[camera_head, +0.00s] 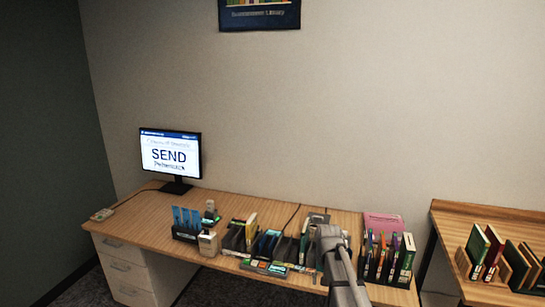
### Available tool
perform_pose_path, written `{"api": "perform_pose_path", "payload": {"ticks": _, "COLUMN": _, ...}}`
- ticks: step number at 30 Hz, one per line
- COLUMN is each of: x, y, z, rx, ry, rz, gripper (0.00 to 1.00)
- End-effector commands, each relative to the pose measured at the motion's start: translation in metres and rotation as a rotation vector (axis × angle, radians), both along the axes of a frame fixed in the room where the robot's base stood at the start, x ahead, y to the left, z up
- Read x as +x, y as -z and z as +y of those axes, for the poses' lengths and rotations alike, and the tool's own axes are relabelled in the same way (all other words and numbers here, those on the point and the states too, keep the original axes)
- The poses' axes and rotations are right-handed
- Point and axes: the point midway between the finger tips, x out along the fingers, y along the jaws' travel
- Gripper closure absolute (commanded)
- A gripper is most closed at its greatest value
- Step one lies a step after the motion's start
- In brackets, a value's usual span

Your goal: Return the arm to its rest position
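My grey arm (342,270) rises from the bottom edge, right of the middle, and reaches over the front of the wooden desk (140,212). Its rounded upper part (330,238) stands in front of the dark book sorter (290,245) and hides some of it. I cannot make out my gripper's fingers in this view. No held object can be seen.
A monitor (170,155) reading SEND stands at the back left. A dark holder (186,233) with blue cards, several sorted books and a pink sheet (384,223) crowd the desk. A second desk (490,215) with books stands right. The desk's left part is mostly clear.

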Motion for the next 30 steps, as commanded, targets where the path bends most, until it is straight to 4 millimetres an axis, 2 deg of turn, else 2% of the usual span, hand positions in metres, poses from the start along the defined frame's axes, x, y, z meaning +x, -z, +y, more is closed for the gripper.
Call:
{"api": "perform_pose_path", "payload": {"ticks": 1, "x": -0.035, "y": 0.0, "z": 0.001, "rx": 0.0, "ry": -0.021, "rz": 0.0, "gripper": 0.32}}
{"api": "perform_pose_path", "payload": {"ticks": 6, "x": -0.104, "y": 0.0, "z": 0.004, "rx": -0.001, "ry": -0.098, "rz": 0.0, "gripper": 0.32}}
{"api": "perform_pose_path", "payload": {"ticks": 9, "x": -0.134, "y": 0.0, "z": 0.005, "rx": -0.001, "ry": -0.133, "rz": 0.0, "gripper": 0.32}}
{"api": "perform_pose_path", "payload": {"ticks": 12, "x": -0.154, "y": 0.0, "z": 0.007, "rx": -0.001, "ry": -0.158, "rz": 0.0, "gripper": 0.32}}
{"api": "perform_pose_path", "payload": {"ticks": 17, "x": -0.166, "y": 0.0, "z": 0.007, "rx": -0.001, "ry": -0.177, "rz": 0.0, "gripper": 0.32}}
{"api": "perform_pose_path", "payload": {"ticks": 30, "x": -0.165, "y": 0.0, "z": 0.007, "rx": -0.001, "ry": -0.178, "rz": 0.0, "gripper": 0.32}}
